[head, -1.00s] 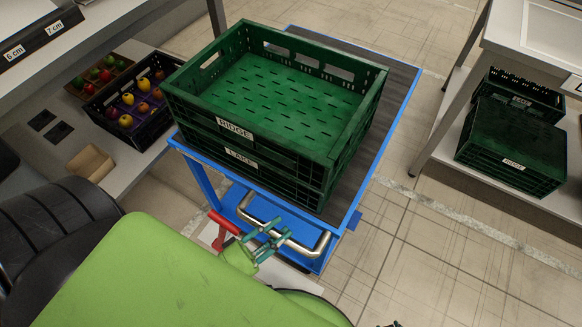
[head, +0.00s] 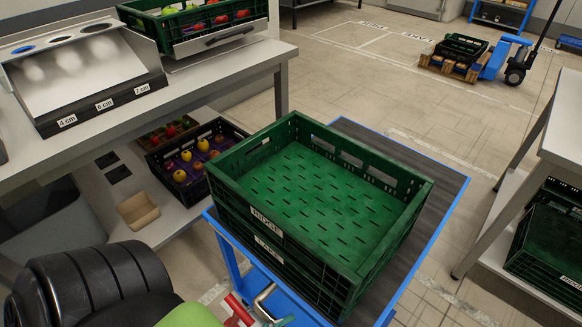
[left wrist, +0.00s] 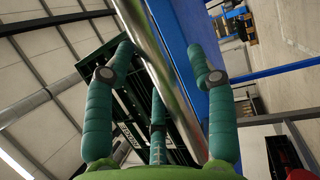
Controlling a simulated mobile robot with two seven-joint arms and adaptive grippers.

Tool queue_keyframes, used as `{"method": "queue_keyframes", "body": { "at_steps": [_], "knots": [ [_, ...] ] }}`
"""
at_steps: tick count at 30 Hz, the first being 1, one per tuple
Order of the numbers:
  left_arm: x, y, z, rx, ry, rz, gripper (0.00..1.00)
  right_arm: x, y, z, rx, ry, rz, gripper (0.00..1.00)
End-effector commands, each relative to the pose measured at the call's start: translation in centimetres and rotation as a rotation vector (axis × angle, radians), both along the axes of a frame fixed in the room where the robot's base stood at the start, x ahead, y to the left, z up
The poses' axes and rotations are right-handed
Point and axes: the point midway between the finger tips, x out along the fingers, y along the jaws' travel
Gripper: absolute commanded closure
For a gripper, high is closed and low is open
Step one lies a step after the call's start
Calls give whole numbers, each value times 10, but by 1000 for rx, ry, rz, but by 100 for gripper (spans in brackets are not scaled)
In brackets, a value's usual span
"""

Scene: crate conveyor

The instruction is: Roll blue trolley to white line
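The blue trolley (head: 225,253) stands in the middle of the head view, with a dark ribbed deck (head: 440,185). Two stacked green crates (head: 330,190), labelled RIDGE above and LAKE below, sit on it; the top one is empty. Its steel handle (head: 264,298) shows at the bottom edge, and crosses the left wrist view (left wrist: 165,75). My left gripper (left wrist: 160,48) has its green fingers spread on both sides of the handle, not visibly closed. In the head view only a bit of it shows. Worn white floor lines run beyond the trolley (head: 420,142) and at right (head: 445,295). My right gripper is out of view.
A workbench (head: 230,68) with a fruit crate (head: 195,22) stands close on the left. A table (head: 565,140) with a green crate (head: 548,235) below stands on the right. Open floor lies beyond the trolley, with a pallet truck (head: 495,60) far back.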

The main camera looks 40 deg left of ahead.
Motion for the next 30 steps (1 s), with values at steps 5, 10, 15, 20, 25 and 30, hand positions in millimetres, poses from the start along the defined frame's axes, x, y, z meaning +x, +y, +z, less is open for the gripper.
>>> {"method": "queue_keyframes", "body": {
  "at_steps": [5,10,15,20,25,30],
  "knots": [
    [0,0,0,-1,0,2,44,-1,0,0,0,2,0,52],
    [1,0,0,-2,0,2,44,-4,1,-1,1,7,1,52],
    [-4,3,-1,-1,1,2,44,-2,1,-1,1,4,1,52],
    [-26,13,-6,1,5,0,44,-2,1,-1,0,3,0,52],
    [-59,28,-13,2,5,1,44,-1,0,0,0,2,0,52],
    [-88,41,-18,1,4,0,44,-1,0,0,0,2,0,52]
  ]
}}
